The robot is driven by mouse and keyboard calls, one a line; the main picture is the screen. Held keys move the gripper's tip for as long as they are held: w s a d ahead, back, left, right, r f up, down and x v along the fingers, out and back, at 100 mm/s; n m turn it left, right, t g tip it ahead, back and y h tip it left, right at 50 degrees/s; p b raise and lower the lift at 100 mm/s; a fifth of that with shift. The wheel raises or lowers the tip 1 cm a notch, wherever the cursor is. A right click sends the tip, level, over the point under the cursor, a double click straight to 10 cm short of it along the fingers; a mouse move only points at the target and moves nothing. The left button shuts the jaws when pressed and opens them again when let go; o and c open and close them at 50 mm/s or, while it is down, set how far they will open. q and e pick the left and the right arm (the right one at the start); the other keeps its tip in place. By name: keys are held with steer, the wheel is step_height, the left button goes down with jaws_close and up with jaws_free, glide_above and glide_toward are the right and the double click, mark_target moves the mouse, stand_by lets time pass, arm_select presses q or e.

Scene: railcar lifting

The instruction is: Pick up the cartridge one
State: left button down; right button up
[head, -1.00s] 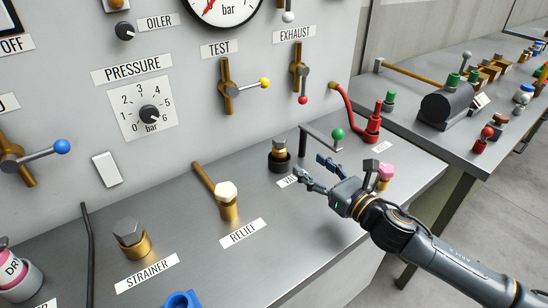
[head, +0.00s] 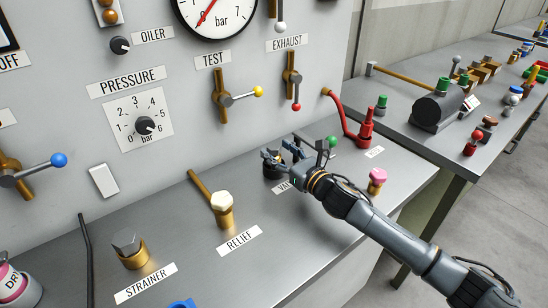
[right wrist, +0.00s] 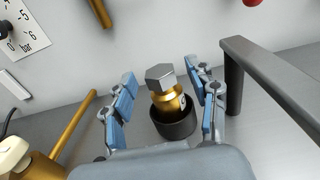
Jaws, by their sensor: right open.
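The brass cartridge (right wrist: 167,98) with a grey hex head stands upright in a black round socket (right wrist: 176,127) in the right wrist view. Part of a small label shows on its side, but I cannot read it. My right gripper (right wrist: 163,82) is open, with one blue-padded finger on each side of the cartridge and gaps between. In the head view my right gripper (head: 279,153) is over the valve spot on the bench and hides most of the cartridge. My left gripper is not in view.
A grey bent lever (right wrist: 265,68) stands close to the right finger; its green knob (head: 331,142) shows in the head view. A pink knob (head: 377,176), a red fitting (head: 366,126) and the relief valve (head: 222,205) stand nearby. The panel wall rises behind.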

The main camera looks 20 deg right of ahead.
steer(key=shift+x, duration=1.2)
steer(key=shift+s, duration=0.1)
jaws_close()
steer(key=shift+r, duration=0.15)
